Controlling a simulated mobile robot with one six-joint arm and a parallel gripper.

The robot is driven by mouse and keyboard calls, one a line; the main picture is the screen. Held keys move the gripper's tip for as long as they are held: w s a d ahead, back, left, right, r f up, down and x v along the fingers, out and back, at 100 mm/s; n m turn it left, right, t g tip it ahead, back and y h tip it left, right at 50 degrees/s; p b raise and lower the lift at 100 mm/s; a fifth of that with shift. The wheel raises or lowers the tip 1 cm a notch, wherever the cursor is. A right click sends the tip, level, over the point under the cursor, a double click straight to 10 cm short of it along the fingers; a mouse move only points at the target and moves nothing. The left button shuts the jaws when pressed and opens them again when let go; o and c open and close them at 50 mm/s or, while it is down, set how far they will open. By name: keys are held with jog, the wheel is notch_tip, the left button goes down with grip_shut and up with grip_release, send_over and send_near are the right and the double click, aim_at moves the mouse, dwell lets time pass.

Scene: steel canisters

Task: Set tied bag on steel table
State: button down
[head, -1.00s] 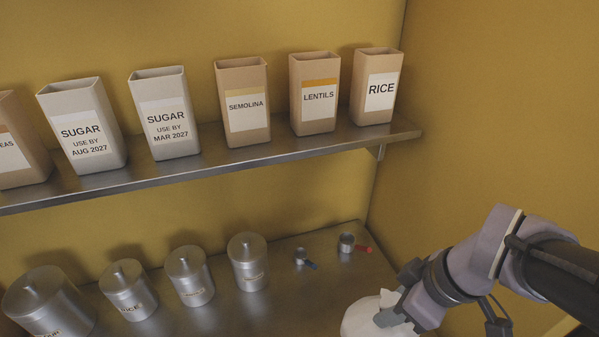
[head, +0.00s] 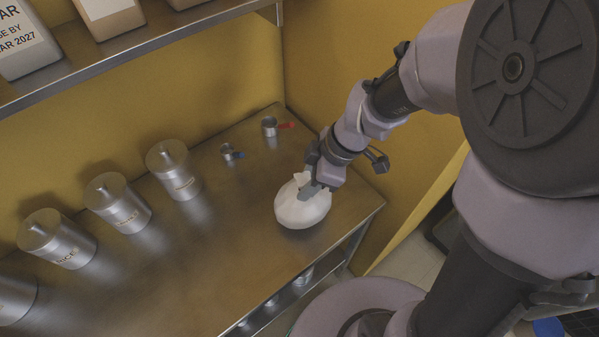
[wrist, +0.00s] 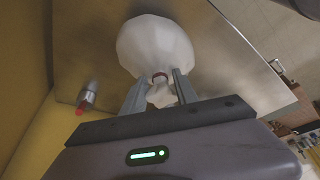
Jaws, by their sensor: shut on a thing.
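The tied bag (head: 302,207) is white and round, with a gathered neck at its top. It is at the right end of the steel table (head: 215,255), against or just above the top; I cannot tell for certain whether it touches. My gripper (head: 311,186) is shut on the bag's neck from above. In the wrist view the bag (wrist: 155,45) bulges out beyond the fingers, and a brown tie (wrist: 160,75) shows between my gripper's fingers (wrist: 158,88).
Several lidded steel canisters (head: 118,203) stand in a row to the left. A shelf (head: 130,50) with paper bags hangs above. The table's front middle is clear.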

jog(key=shift+w+a+f, duration=0.1)
jog(key=shift+w+a, duration=0.15)
jog(key=shift+a, duration=0.2)
notch_tip(320, 180, down, 4)
jog(key=shift+r+b, duration=0.15)
jog(key=shift+b, duration=0.95)
jog(key=shift+r, duration=0.2)
jog(key=shift+f, duration=0.2)
jog(key=c, duration=0.9)
grip_release()
jog(key=shift+c, duration=0.2)
jog(key=shift+r, duration=0.1)
